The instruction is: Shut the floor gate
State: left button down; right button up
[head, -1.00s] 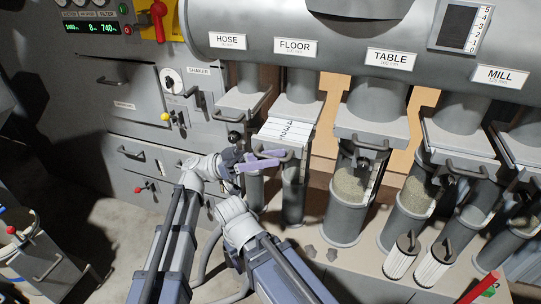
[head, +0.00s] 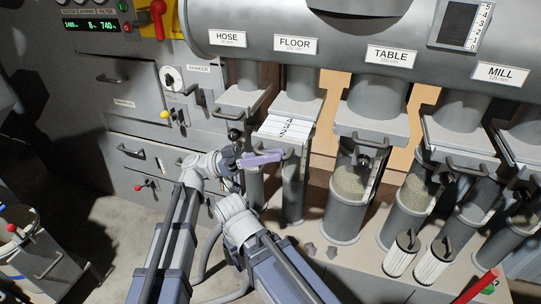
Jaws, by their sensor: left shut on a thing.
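The floor gate (head: 286,128) is a pale slide plate with dark numerals, below the FLOOR label (head: 296,45). A stretch of the plate sticks out toward me from its housing. My left gripper (head: 268,157), with purple fingers, is at the gate's front edge, shut on the gate's handle (head: 289,153).
The hose gate (head: 236,112) is just left, with a black knob (head: 234,136) close to my left gripper. The table gate (head: 372,138) is to the right. Clear collection tubes (head: 346,205) stand below the gates.

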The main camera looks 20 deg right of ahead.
aim_at(254, 142)
dwell(0.8)
pick_arm(q)
jog(key=w+d, duration=0.1)
jog(key=w, duration=0.1)
jog(key=w+d, duration=0.3)
jog(key=w, duration=0.2)
jog(key=shift+w+d, duration=0.1)
jog(key=shift+d, duration=0.3)
jog(key=c, duration=0.8)
grip_release()
jog(key=shift+c, duration=0.2)
jog(key=shift+a, duration=0.1)
jog(key=b+v, duration=0.2)
jog(key=v, duration=0.4)
jog(key=shift+w+a+f+b, duration=0.1)
jog(key=shift+a+f+b, duration=0.2)
jog(key=shift+b, duration=0.1)
jog(key=shift+w+a+f, duration=0.1)
jog(key=shift+w+a, duration=0.1)
jog(key=shift+a, duration=0.2)
